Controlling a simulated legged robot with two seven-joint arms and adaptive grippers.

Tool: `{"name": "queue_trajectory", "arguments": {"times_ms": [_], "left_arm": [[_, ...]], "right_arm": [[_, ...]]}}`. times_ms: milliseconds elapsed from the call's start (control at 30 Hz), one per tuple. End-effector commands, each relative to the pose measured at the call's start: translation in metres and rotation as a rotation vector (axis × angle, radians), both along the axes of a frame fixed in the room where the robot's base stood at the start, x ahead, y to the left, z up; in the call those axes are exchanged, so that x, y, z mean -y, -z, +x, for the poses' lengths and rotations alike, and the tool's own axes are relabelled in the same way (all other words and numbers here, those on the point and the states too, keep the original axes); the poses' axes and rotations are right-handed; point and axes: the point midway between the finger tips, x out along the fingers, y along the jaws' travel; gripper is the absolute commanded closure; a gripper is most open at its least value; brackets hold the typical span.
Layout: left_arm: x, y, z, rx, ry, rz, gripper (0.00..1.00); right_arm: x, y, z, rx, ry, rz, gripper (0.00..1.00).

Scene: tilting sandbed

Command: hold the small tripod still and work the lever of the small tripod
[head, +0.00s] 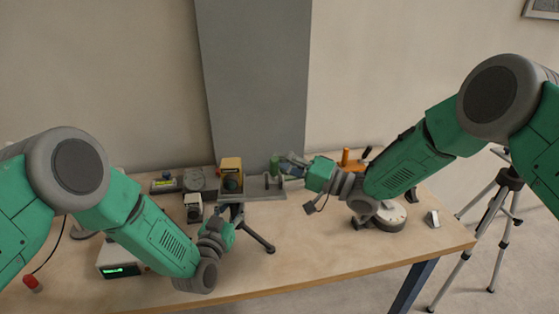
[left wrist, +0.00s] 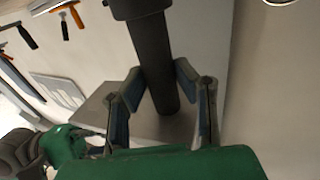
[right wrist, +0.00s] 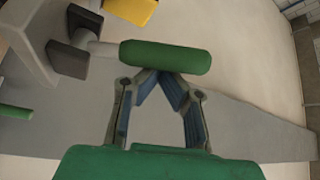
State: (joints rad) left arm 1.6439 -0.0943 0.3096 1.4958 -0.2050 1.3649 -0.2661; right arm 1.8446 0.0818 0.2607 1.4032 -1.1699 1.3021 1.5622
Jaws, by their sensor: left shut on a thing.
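The small tripod (head: 261,239) stands on the table with dark spread legs and a flat grey head plate carrying a yellow-framed device (head: 231,174). My left gripper (head: 230,227) is shut on the tripod's dark post. The left wrist view shows the post (left wrist: 156,60) between the two fingers. The lever's green handle (head: 275,165) sticks up near the plate's right side. In the right wrist view the handle (right wrist: 165,56) lies crosswise at the fingertips of my right gripper (right wrist: 156,76). The tips draw close together there and are partly hidden by the handle, so their grip is unclear.
A box with a green display (head: 118,264) and a small white-faced block (head: 193,207) stand at left. The front middle of the table is clear. A larger tripod (head: 497,225) stands beyond the right edge.

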Motion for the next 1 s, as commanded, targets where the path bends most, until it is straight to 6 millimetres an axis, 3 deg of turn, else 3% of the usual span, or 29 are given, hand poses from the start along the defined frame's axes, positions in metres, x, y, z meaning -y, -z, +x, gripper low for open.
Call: {"name": "queue_trajectory", "arguments": {"times_ms": [167, 400, 800, 1000], "left_arm": [[0.002, 0.001, -0.001, -0.004, 0.004, 0.0, 1.0], [0.002, 0.001, -0.002, -0.003, 0.004, 0.0, 1.0], [0.002, 0.002, -0.002, -0.004, 0.004, 0.0, 1.0], [0.002, 0.002, -0.002, -0.004, 0.005, 0.0, 1.0]], "right_arm": [[0.0, -0.002, 0.006, 0.001, -0.002, 0.0, 1.0], [0.006, -0.016, 0.039, 0.005, 0.0, -0.002, 1.0], [0.075, 0.002, 0.003, -0.003, 0.001, -0.001, 1.0], [0.091, 0.006, -0.006, 0.0, 0.0, -0.001, 1.0]]}}
